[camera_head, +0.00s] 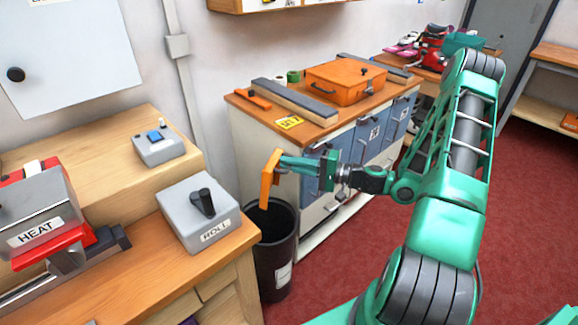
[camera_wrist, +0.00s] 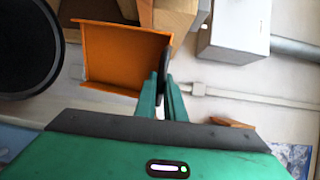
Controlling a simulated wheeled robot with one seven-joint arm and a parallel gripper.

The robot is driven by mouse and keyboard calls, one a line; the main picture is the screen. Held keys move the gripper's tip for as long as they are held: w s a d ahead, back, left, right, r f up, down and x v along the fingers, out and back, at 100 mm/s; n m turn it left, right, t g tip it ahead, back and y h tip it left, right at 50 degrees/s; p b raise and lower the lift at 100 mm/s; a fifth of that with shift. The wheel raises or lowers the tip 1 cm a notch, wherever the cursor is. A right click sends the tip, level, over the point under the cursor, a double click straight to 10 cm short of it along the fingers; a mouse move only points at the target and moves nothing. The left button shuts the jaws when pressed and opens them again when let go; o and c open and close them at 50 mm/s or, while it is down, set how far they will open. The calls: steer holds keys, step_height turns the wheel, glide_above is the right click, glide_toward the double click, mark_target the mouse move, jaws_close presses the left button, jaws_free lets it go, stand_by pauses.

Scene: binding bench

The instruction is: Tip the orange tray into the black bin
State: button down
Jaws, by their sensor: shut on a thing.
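The orange tray (camera_head: 268,180) is held up by my gripper (camera_head: 283,165) in the head view. The tray is tilted steeply, nearly on edge, above the black bin (camera_head: 277,262). The bin stands on the floor between two benches, and its open top shows dark inside. In the wrist view the tray (camera_wrist: 122,58) lies just beyond my gripper (camera_wrist: 163,82), whose fingers are shut at its near wall. The visible tray inside looks empty. The round dark bin (camera_wrist: 28,42) shows at the left in that view, beside the tray.
A grey ROLL box (camera_head: 198,215) and a red HEAT press (camera_head: 48,232) stand on the wooden bench at left. A cabinet with blue drawers (camera_head: 362,140) stands behind the bin, with an orange case (camera_head: 345,82) on top. Red floor (camera_head: 515,220) is clear at right.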

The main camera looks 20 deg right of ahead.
steer(key=shift+r+g+h, duration=1.3)
steer(key=shift+g+h, duration=0.3)
steer(key=shift+h, duration=0.1)
step_height(320, 180, up, 3)
steer(key=g+h, duration=0.1)
steer(key=h, duration=0.1)
steer(key=g+h, duration=0.2)
steer(key=shift+a+f+g, duration=0.1)
steer(key=shift+f+g, duration=0.1)
steer(key=shift+g, duration=0.1)
step_height(320, 180, up, 2)
steer(key=g+h, duration=0.3)
steer(key=h, duration=0.1)
steer(key=shift+w+r+g, duration=0.1)
steer(key=shift+r+g, duration=0.05)
steer(key=shift+g, duration=0.15)
steer(key=shift+r+g+h, duration=0.65)
steer(key=shift+g+h, duration=0.35)
steer(key=shift+h, duration=0.1)
steer(key=shift+r+g+h, duration=0.3)
